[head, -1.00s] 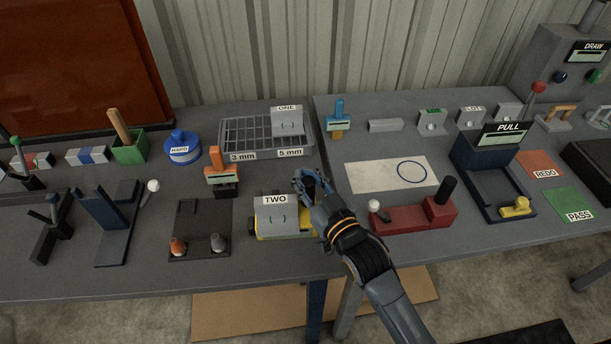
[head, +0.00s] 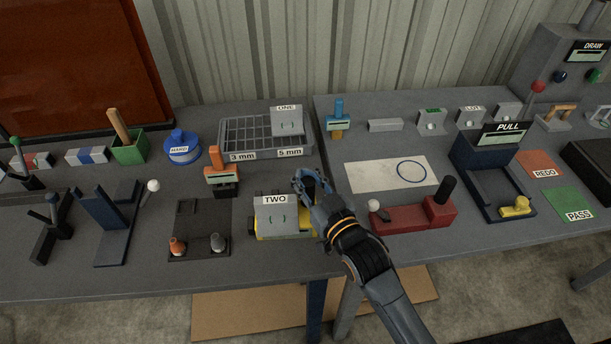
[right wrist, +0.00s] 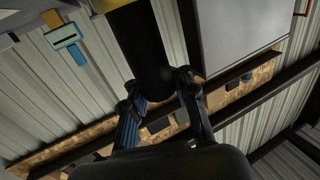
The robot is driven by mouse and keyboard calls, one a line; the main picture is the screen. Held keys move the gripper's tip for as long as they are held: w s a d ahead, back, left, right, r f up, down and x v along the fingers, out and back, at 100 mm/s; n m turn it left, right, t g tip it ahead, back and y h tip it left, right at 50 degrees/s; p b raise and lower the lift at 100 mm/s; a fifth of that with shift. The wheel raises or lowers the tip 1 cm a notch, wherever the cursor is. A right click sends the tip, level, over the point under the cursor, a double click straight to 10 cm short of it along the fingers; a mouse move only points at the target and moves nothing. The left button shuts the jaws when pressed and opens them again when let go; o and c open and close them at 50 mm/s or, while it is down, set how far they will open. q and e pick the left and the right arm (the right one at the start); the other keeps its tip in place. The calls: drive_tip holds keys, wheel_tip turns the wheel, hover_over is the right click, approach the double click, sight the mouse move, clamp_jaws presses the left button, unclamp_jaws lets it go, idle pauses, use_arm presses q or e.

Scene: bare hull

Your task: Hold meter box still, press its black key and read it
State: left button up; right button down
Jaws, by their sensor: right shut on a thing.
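A yellow box (head: 304,222), which I take for the meter box, lies near the front edge of the table, left of my right gripper. A grey plate labelled TWO (head: 277,216) covers much of it; no black key or reading can be made out on it. My right gripper (head: 312,184) is at the box's upper right. In the right wrist view its fingers (right wrist: 158,88) are shut on a thick black cylindrical part (right wrist: 138,45). Whether that part belongs to the yellow box cannot be told. My left gripper is not in view.
A dark plate (head: 202,222) with two knobs lies left of the box, and an orange gauge (head: 222,177) stands behind it. A red block (head: 412,218) with a white-ball lever stands to the right. A wire tray (head: 240,140) is behind. Bare tabletop shows in front.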

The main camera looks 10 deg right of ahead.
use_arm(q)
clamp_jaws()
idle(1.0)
